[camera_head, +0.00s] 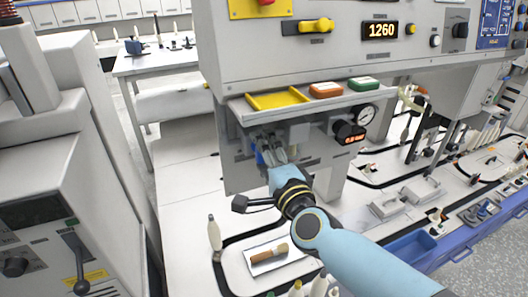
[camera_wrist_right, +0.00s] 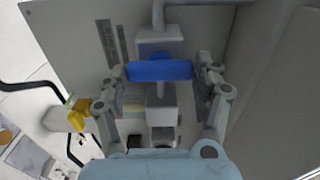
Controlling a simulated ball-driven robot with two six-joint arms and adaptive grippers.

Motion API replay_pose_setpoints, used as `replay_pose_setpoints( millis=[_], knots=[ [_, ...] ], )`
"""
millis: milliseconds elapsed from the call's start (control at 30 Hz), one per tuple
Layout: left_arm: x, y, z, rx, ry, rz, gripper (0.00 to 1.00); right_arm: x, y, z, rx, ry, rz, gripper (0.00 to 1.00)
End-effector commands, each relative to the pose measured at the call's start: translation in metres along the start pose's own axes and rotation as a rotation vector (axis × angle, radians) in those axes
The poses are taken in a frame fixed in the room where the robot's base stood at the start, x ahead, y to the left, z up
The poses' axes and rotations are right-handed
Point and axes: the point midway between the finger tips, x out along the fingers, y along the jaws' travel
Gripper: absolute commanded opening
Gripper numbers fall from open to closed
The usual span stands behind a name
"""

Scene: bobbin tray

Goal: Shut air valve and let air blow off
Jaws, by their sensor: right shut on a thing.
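The air valve shows in the right wrist view as a grey body (camera_wrist_right: 160,43) on a vertical grey pipe, with a blue handle (camera_wrist_right: 160,70) lying crosswise to the pipe. My right gripper (camera_wrist_right: 160,75) has one finger at each end of the blue handle and is shut on it. In the head view my right gripper (camera_head: 270,153) is under the machine's shelf at the grey panel and hides most of the valve. A round pressure gauge (camera_head: 366,114) and a small red-lit display (camera_head: 350,132) are to its right; its digits are too small to read surely. My left gripper is out of view.
Above the gripper, a shelf (camera_head: 300,101) carries yellow, orange and green trays. A pale bobbin (camera_head: 214,235) stands below left, near a brush (camera_head: 269,252) on a white tray. A grey machine (camera_head: 50,180) fills the left side.

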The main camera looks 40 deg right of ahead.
Motion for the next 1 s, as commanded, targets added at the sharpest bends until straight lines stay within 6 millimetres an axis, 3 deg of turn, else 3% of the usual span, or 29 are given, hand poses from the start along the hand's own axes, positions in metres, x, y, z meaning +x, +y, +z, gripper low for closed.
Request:
replay_pose_setpoints(
  millis=[433,467,633,1000],
  knots=[
    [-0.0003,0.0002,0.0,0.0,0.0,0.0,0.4,-0.0005,0.0016,0.0003,-0.008,-0.001,0.003,0.35],
    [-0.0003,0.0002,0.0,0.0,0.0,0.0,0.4,-0.0005,0.0017,0.0003,-0.008,-0.001,0.004,0.71],
    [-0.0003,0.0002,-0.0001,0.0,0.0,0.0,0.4,-0.0004,0.0011,0.0002,-0.007,-0.001,0.002,0.92],
    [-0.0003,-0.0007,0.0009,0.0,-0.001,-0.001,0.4,-0.0071,0.0013,0.0002,-0.007,0.0,0.003,0.92]
  ],
)
